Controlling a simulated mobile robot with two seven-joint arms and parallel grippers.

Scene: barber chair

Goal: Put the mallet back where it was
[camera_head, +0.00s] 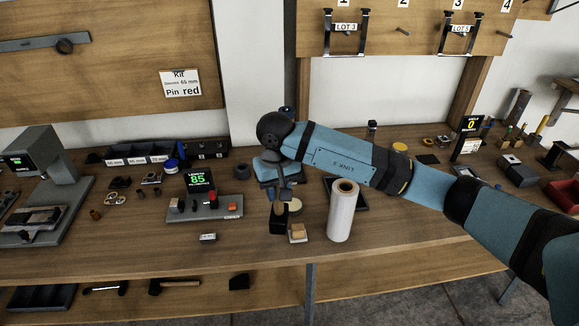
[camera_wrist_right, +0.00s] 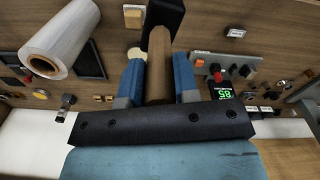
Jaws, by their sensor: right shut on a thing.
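The mallet, with a black head and a brown wooden handle, is in my right gripper (camera_wrist_right: 158,78). In the right wrist view the handle (camera_wrist_right: 159,65) lies between the two blue fingers, with the black head (camera_wrist_right: 164,16) beyond them. In the head view my right gripper (camera_head: 280,193) points down over the workbench, with the mallet's dark head (camera_head: 279,222) below it. I cannot tell whether the head touches the bench top. My left gripper is not in view.
A white roll (camera_head: 342,212) stands close right of the gripper, and a small tan block (camera_head: 298,232) lies beside the mallet head. A device reading 85 (camera_head: 199,181) stands to the left. The lower shelf holds another wooden-handled tool (camera_head: 180,283). The front bench top is mostly clear.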

